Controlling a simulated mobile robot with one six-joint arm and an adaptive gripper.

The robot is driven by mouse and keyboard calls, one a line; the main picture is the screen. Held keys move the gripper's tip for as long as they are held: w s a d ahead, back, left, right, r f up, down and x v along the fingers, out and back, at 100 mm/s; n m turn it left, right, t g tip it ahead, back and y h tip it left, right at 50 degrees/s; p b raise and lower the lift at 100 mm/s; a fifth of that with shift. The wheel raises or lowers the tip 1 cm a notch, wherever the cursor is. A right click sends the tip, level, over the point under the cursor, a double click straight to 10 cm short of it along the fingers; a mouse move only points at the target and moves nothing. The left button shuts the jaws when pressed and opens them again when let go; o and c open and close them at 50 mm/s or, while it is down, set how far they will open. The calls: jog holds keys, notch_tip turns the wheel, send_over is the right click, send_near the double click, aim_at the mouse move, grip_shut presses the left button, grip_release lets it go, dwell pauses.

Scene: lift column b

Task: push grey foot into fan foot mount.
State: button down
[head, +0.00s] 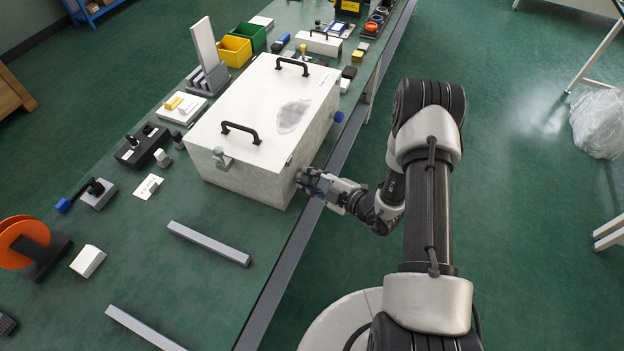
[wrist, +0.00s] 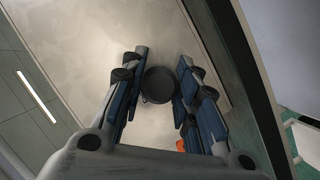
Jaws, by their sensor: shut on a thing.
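A round dark grey piece, which looks like the grey foot (wrist: 160,86), sits between my fingertips in the wrist view, in front of the pale side wall of the large white box. My gripper (head: 303,180) is shut on it at the box's right side, low and near its front corner in the head view. The white box (head: 245,110) stands on the green bench. The foot mount is not visible; the foot and fingers cover that spot on the wall. I cannot tell whether the foot touches the wall.
A grey bar (head: 209,243) lies on the bench (head: 150,255) nearby. The floor right of the bench is clear beside my arm.

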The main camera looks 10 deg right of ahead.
jog(key=shift+w+a, duration=0.1)
jog(key=shift+a, duration=0.05)
jog(key=c, duration=1.2)
grip_release()
jog(key=shift+o, duration=0.2)
jog(key=v, duration=1.2)
